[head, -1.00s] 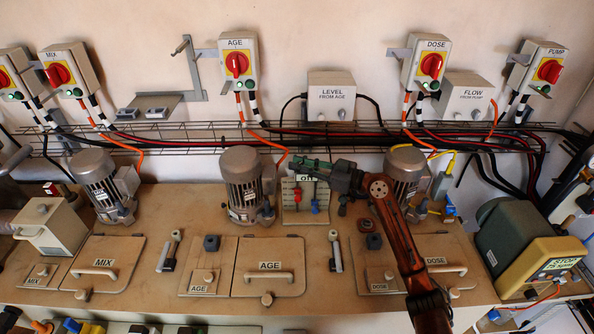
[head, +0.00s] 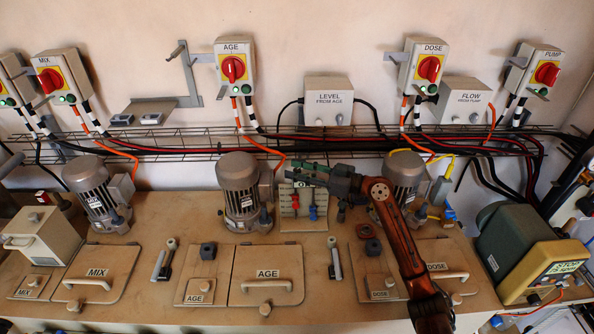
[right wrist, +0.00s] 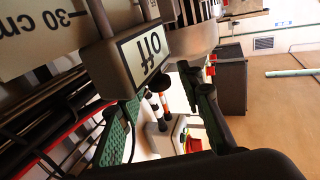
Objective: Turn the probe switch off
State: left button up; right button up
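I cannot make out with certainty which part is the probe switch. In the right wrist view a grey block with an upside-down "Off" label (right wrist: 146,52) is close to my right gripper (right wrist: 160,115), beside a plate marked "-30 cm" (right wrist: 45,30). I cannot tell whether either touches the block. In the head view my right gripper (head: 291,173) is in front of the top of a small panel (head: 287,218) with red and blue handles, hiding its upper label. My left gripper is not in view.
A wire cable tray (head: 200,142) and the LEVEL box (head: 329,100) are on the wall behind. The bench front has lids, including AGE (head: 268,290).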

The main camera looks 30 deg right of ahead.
jog(key=shift+s+d, duration=0.15)
jog(key=v, duration=1.1)
jog(key=shift+s+d, duration=0.15)
jog(key=shift+s, duration=0.1)
